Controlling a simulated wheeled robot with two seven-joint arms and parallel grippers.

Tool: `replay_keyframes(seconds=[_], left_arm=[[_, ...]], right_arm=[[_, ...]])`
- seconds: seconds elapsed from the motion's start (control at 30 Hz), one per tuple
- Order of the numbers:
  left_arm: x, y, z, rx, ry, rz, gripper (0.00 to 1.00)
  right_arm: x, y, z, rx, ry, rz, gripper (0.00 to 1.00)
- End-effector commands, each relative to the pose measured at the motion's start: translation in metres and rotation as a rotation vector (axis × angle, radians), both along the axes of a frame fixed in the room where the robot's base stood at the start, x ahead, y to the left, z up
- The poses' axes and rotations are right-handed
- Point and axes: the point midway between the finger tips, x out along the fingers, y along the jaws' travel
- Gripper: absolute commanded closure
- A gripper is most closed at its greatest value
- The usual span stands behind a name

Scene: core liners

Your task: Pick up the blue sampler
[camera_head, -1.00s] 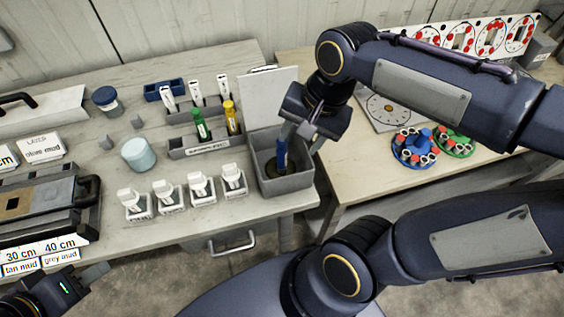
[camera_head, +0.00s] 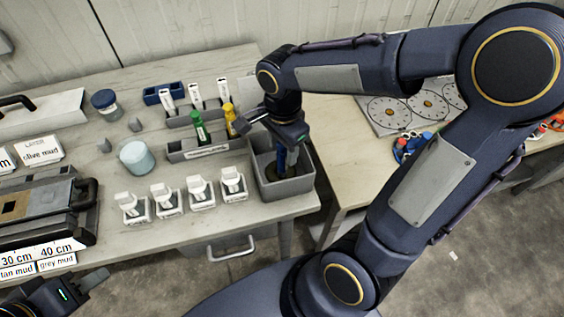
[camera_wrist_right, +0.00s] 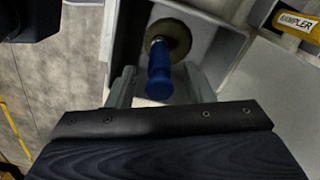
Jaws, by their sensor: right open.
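The blue sampler (camera_head: 281,159) stands upright in a grey open bin (camera_head: 290,187) at the right end of the left table. In the right wrist view its blue handle (camera_wrist_right: 160,78) points toward me, with a round dark base behind it. My right gripper (camera_head: 285,146) is above the bin, pointing down. In the right wrist view its two fingers (camera_wrist_right: 160,90) are apart, one on each side of the handle, with gaps visible. My left gripper (camera_head: 88,283) is at the lower left, away from the sampler; its finger opening is unclear.
A grey rack (camera_head: 200,148) holds a green sampler (camera_head: 200,127) and a yellow sampler (camera_head: 230,118) left of the bin. Several white-capped jars (camera_head: 165,197) line the table front. A light blue cup (camera_head: 137,157) stands behind them. The bin walls surround the blue sampler closely.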

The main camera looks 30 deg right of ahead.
Motion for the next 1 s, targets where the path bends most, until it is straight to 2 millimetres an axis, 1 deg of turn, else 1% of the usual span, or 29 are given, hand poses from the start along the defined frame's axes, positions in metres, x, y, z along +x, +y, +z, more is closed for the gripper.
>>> replay_keyframes(seconds=[0.1, 0.27, 0.37, 0.6, 0.63, 0.67, 1.0], left_arm=[[0.0, 0.0, 0.0, 0.0, 0.0, 0.0, 0.64], [0.0, -0.0001, -0.0001, 0.0, 0.0, 0.0, 0.64], [0.0, -0.0001, -0.0001, 0.0, 0.0, 0.0, 0.64], [0.0, 0.0, -0.0001, 0.0, 0.0, 0.0, 0.64], [0.0, 0.0, -0.0001, 0.0, 0.0, 0.0, 0.64], [0.0, -0.0001, -0.0001, 0.0, 0.0, 0.0, 0.64], [0.0, 0.0, 0.0, 0.0, 0.0, 0.0, 0.64]], right_arm=[[-0.0004, -0.0003, -0.0054, 0.0, 0.001, 0.0, 0.53], [-0.0002, -0.0001, -0.0052, 0.0, 0.0, 0.001, 0.53], [-0.0002, 0.0, -0.005, 0.0, 0.0, 0.001, 0.63], [-0.0001, 0.0, -0.0048, 0.0, -0.001, 0.001, 0.94], [-0.0001, 0.0, -0.0048, 0.0, -0.001, 0.001, 0.98], [-0.0001, 0.0, -0.0047, 0.0, -0.001, 0.001, 1.0], [0.0001, 0.0, -0.0035, 0.0, -0.002, 0.001, 1.0]])
